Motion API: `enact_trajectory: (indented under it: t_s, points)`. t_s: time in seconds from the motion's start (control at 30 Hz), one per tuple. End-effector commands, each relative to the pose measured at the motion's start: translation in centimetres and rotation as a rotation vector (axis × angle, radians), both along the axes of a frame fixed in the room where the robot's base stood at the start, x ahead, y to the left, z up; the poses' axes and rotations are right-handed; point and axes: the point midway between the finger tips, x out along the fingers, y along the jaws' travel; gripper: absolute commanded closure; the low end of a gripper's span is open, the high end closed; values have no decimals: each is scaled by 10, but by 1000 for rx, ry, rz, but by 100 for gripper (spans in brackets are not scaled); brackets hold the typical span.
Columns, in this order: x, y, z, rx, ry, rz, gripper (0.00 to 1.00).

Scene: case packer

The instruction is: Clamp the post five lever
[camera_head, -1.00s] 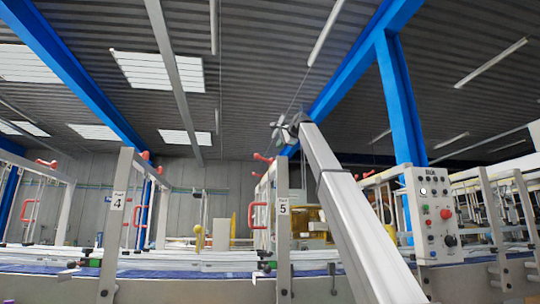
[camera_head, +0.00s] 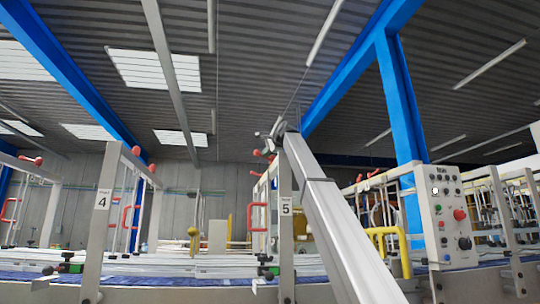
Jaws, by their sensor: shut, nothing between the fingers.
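Post five (camera_head: 286,235) is a light grey upright with a "5" label, left of my arm in the head view. A red-knobbed lever (camera_head: 258,153) shows near the top of this post. I cannot tell whether it is clamped. My arm reaches up from the lower right. My gripper (camera_head: 275,131) is at its end, small in the picture, just above the lever and the post's top. It is shut and holds nothing. I cannot tell the depth gap between it and the lever, but I see no contact.
Post four (camera_head: 100,220) stands at left, with a red-knobbed lever (camera_head: 136,150) near its top. A control panel (camera_head: 445,218) with buttons stands at right. A yellow pipe (camera_head: 403,250) is behind my arm. White rails run low across the machine. The space above the posts is open.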

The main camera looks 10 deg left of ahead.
Motion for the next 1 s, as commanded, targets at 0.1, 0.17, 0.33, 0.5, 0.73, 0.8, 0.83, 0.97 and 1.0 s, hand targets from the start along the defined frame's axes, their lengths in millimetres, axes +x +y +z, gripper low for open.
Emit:
enact_trajectory:
  t_s: [0.1, 0.17, 0.33, 0.5, 0.73, 0.8, 0.83, 0.97, 1.0]
  points:
    - [0, 1, 1, 0, 0, -1, 100]
    - [0, 1, 1, 0, 0, -1, 100]
    - [0, 1, 1, 0, 0, -1, 100]
    - [0, 3, 1, -1, -1, -17, 100]
    - [2, 12, 1, -1, -1, -118, 100]
    - [4, 15, 1, -1, -2, -164, 100]
    - [5, 17, 1, 0, -1, -186, 100]
    - [8, 23, 1, -1, -1, -275, 100]
    - [10, 25, 1, -2, -2, -302, 100]
